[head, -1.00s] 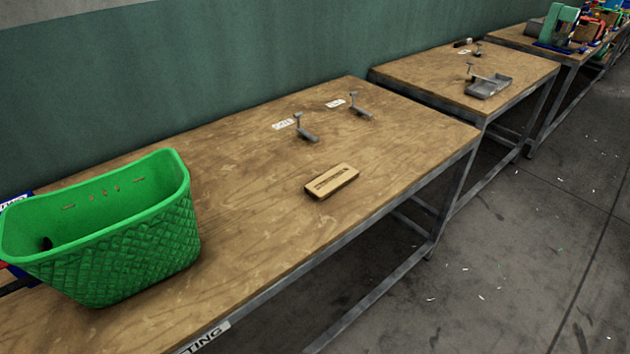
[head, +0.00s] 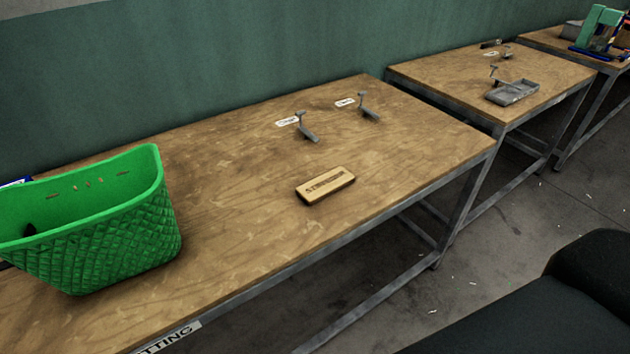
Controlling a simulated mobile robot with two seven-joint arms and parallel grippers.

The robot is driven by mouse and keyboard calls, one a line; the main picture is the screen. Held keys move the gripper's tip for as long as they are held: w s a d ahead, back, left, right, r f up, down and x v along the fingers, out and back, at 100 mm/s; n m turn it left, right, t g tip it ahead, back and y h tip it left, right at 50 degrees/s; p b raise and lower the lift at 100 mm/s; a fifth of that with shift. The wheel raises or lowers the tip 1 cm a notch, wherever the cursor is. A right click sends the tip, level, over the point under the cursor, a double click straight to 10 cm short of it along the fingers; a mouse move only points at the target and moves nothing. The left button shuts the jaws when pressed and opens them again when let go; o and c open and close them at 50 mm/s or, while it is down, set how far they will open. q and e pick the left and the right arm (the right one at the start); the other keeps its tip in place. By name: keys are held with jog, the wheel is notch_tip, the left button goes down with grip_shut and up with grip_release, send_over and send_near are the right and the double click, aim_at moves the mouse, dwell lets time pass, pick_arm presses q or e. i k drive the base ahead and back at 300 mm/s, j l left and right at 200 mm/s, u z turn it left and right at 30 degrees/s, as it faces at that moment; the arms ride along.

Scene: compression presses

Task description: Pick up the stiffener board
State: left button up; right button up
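The stiffener board (head: 325,186) is a small, light-brown rectangular block with dark lettering on its top. It lies flat on the wooden workbench (head: 240,215), near the middle of its front half. Nothing touches it. Neither of my grippers shows in the head view. A dark, blurred shape that looks like part of my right arm fills the lower right corner, in front of the floor.
A green basket (head: 95,235) stands on the bench at the left. Two small grey metal brackets (head: 306,128) (head: 368,107) with white labels stand at the back. A second table (head: 440,75) carries a grey tray (head: 513,92). Bench top around the board is clear.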

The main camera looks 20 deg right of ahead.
aim_at(312, 192)
jog(key=l+u, duration=0.15)
jog(key=l, duration=0.3)
jog(key=k+l+u, duration=0.2)
jog(key=l, duration=1.15)
jog(key=k+u, duration=0.05)
